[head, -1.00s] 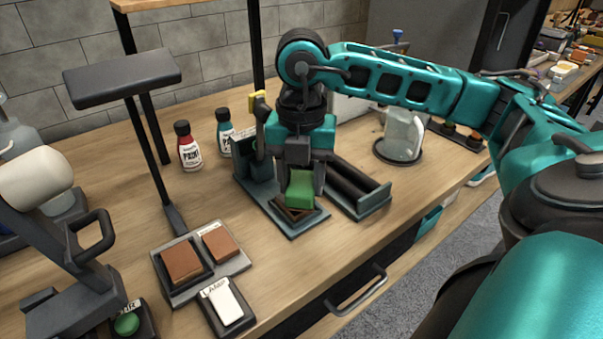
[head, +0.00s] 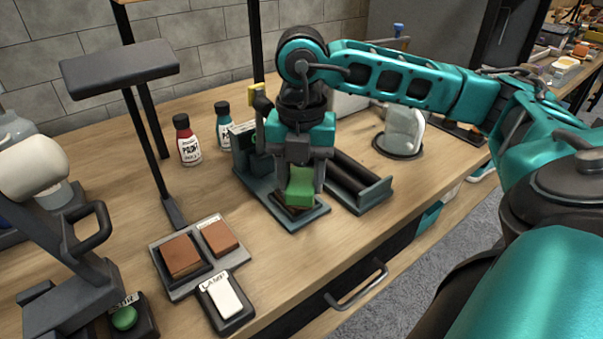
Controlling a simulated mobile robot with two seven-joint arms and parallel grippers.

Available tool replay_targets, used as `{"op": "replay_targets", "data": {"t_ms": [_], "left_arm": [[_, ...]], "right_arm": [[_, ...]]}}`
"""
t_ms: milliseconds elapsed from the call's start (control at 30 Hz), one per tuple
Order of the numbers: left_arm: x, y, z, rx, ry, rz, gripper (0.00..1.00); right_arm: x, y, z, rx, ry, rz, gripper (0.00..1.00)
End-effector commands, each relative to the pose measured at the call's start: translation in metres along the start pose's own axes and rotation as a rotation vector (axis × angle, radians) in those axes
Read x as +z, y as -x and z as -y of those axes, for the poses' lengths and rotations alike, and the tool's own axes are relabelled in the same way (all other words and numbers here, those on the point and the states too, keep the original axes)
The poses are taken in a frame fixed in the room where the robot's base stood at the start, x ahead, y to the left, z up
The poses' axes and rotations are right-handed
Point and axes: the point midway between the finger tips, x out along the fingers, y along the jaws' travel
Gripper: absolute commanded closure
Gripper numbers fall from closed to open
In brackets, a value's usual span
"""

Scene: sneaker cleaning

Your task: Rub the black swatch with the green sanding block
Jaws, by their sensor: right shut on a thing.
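My right gripper (head: 302,180) points down and is shut on the green sanding block (head: 300,190). The block is at a dark brown-black pad (head: 284,209) on a grey base plate (head: 306,219). The block hides part of this pad, and I cannot tell whether they touch. I also cannot tell for sure whether this pad is the black swatch. Two brown blocks (head: 181,255) (head: 220,237) lie in a grey tray (head: 181,293) to the left. My left gripper is out of view.
A roller holder (head: 376,194) stands just right of the base plate. A red paint bottle (head: 187,140) and a teal one (head: 223,125) stand behind. A lamp switch (head: 227,297) and green button (head: 125,318) are at the front left. A clear jar (head: 401,130) is at right.

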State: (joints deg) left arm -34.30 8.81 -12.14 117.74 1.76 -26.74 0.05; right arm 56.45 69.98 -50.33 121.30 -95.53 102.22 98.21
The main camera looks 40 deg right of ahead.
Motion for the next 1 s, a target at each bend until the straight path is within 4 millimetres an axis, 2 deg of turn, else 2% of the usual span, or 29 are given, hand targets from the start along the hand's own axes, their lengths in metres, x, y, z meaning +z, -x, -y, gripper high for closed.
{"op": "replay_targets", "data": {"t_ms": [767, 1000], "left_arm": [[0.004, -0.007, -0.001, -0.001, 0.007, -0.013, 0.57], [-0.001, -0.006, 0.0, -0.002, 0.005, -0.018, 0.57]], "right_arm": [[0.0, -0.014, 0.0, 0.001, 0.0, 0.0, 0.77], [0.011, -0.013, -0.012, 0.002, 0.0, -0.001, 0.77]]}}
